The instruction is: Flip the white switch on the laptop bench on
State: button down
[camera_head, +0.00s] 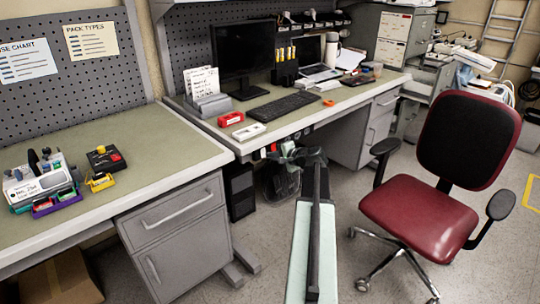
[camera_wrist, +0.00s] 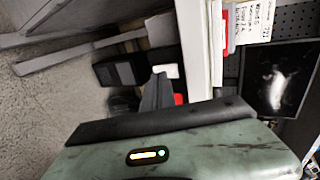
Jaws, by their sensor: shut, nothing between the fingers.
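The laptop bench (camera_head: 345,108) is the right-hand bench, with an open laptop (camera_head: 320,73) at the back. A small white switch (camera_head: 263,153) is on its front edge, left of a small red part (camera_head: 273,147). In the wrist view, the white switch (camera_wrist: 167,71) is right by the fingertips, and the red part (camera_wrist: 180,99) is partly hidden behind the fingers. My gripper (camera_head: 287,149) is shut and empty, in front of the bench edge. I cannot tell whether it touches the switch, or the switch's position.
On the bench are a red box (camera_head: 231,119), a white box (camera_head: 249,132), a keyboard (camera_head: 285,106) and a monitor (camera_head: 243,50). A dark computer case (camera_head: 239,190) stands below. A red chair (camera_head: 424,214) is at right. Open floor lies between the chair and bench.

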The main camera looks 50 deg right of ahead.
jog(key=p+v, duration=0.4)
jog(key=v, duration=0.7)
jog(key=shift+s+d, duration=0.2)
jog(key=shift+s, duration=0.25)
jog(key=shift+f, duration=0.1)
jog(key=f+m+t+b, duration=0.1)
jog(key=m+b, duration=0.3)
jog(key=m, duration=0.2)
jog(key=f+m+t+b, duration=0.1)
jog(key=f+m+b, duration=0.1)
jog(key=m, duration=0.4)
jog(key=s+f+m+t+b, duration=0.1)
jog(key=f+m+b, duration=0.1)
jog(key=m+b, duration=0.3)
jog(key=shift+a+m+b, duration=0.15)
jog(key=shift+m+b, duration=0.2)
jog(key=shift+m, duration=0.15)
